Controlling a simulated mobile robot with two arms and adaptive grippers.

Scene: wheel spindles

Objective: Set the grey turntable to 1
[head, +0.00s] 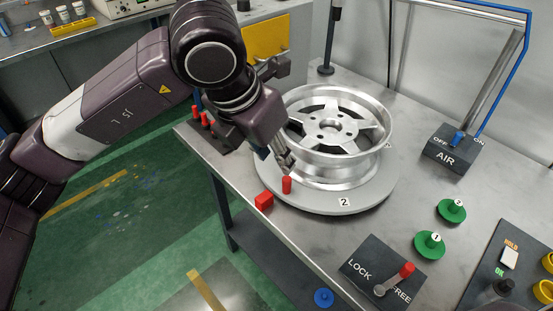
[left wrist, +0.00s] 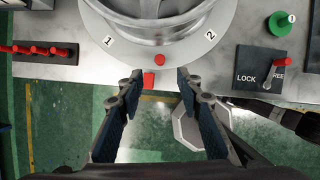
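The grey turntable (head: 320,203) carries a silver spoked wheel (head: 352,153). A label 2 (head: 344,202) shows on its rim. In the left wrist view, label 1 (left wrist: 108,41) is left and label 2 (left wrist: 210,35) is right. An upright red peg (head: 286,184) stands on the rim between them, near a red block (head: 263,201) at the table edge. My left gripper (left wrist: 160,80) is open, its fingers apart on either side of the block's line, near the peg; no grip shows. The red lever (head: 405,271) leans to the FREE side. My right gripper is not in view.
Green knobs 1 (head: 430,245) and 2 (head: 452,210) and an AIR switch box (head: 450,150) stand on the table's right. Several red pegs (left wrist: 35,50) stand in a dark holder left of the turntable. A button panel (head: 505,270) is at the right edge.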

